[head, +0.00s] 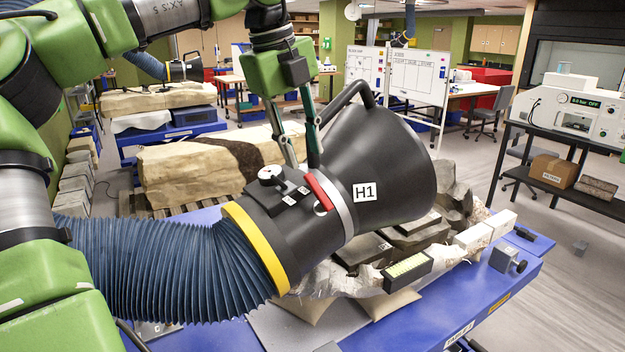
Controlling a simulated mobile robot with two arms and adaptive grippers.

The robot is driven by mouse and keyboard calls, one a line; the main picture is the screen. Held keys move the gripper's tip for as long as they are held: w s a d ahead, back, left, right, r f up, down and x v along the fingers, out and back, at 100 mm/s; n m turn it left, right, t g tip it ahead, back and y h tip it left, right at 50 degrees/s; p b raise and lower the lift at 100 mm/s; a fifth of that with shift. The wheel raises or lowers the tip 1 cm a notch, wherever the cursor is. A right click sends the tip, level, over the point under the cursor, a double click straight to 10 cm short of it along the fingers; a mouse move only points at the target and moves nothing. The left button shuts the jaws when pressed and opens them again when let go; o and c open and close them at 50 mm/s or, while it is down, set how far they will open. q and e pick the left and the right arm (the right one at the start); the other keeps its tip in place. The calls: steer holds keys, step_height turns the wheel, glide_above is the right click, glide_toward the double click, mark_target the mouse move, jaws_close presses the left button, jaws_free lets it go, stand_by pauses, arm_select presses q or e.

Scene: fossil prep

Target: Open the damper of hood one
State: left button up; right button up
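I cannot tell whether a fingertip touches the lever. No part of my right gripper shows.
A ribbed blue hose (170,262) joins the hood behind a yellow collar (255,248). A black knob on a plate (272,176) is left of the lever. A black handle (345,100) arches over the hood. Rocks and a lit box (408,267) lie below on the blue table (505,282).

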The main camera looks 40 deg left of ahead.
mark_target(311, 177)
arm_select(q)
steer(key=x, duration=0.2)
steer(key=p+x, duration=0.1)
steer(key=x, duration=0.2)
steer(key=p+x, duration=0.1)
steer(key=x, duration=0.2)
steer(key=shift+w+a, duration=0.25)
steer(key=shift+a, duration=0.05)
steer(key=shift+f, duration=0.25)
steer(key=shift+d+f, duration=0.1)
steer(key=shift+f, duration=0.15)
jaws_close()
steer(key=shift+w, duration=0.1)
arm_select(e)
steer(key=w+a+r, duration=0.1)
steer(key=w+r, duration=0.1)
steer(key=r, duration=0.1)
steer(key=shift+a, duration=0.4)
